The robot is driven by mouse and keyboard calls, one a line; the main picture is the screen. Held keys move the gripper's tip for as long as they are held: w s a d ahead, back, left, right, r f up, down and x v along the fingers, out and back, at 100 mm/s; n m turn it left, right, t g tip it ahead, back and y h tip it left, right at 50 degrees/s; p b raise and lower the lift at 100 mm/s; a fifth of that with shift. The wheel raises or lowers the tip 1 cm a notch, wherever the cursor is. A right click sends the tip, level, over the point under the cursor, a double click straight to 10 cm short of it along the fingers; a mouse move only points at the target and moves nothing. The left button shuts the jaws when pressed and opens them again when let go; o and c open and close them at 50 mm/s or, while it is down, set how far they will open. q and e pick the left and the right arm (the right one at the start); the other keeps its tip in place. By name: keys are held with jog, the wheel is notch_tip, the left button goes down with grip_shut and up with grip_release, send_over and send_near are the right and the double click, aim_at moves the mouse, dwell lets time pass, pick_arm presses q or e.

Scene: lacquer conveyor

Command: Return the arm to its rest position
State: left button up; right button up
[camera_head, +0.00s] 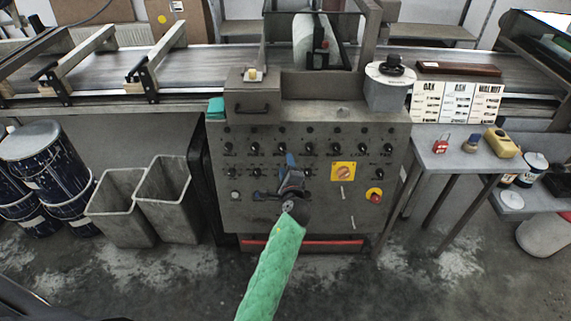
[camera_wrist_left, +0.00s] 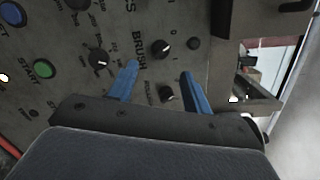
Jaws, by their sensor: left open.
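My left gripper (camera_head: 272,178) is in front of the control panel (camera_head: 222,205) of the machine, its arm in a green sleeve coming up from the bottom of the head view. In the left wrist view its two blue fingers (camera_wrist_left: 157,82) stand apart with nothing between them. Behind them are black knobs (camera_wrist_left: 161,49) and printed labels, one reading BRUSH. The fingers hide part of the panel in the head view; I cannot tell whether they touch it. My right gripper is not in view.
A conveyor (camera_head: 200,68) runs across the back. Two grey bins (camera_head: 163,205) and blue drums (camera_head: 40,165) stand on the left. A side table (camera_head: 445,158) with a padlock-like red item (camera_head: 441,144) and a yellow container (camera_head: 501,143) stands right. An orange rotary switch (camera_head: 343,171) and red button (camera_head: 375,196) sit on the panel.

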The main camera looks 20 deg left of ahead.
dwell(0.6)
pick_arm(q)
jog(key=s+d+f+n+g+h, duration=0.2)
jog(key=s+f+n+g+h, duration=0.1)
jog(key=s, duration=1.1)
jog(key=s+d+f+n+g+h, duration=0.1)
jog(key=s+f+n+g+h, duration=0.2)
jog(key=s, duration=1.1)
jog(key=s+d+f+n+g+h, duration=0.2)
jog(key=s+f+n+g, duration=0.3)
jog(key=s, duration=1)
jog(key=n+g, duration=0.2)
jog(key=n, duration=0.2)
jog(key=shift+d+f+g+h, duration=0.2)
jog(key=shift+d+g+h, duration=0.1)
jog(key=shift+d+h, duration=0.1)
jog(key=shift+s, duration=0.1)
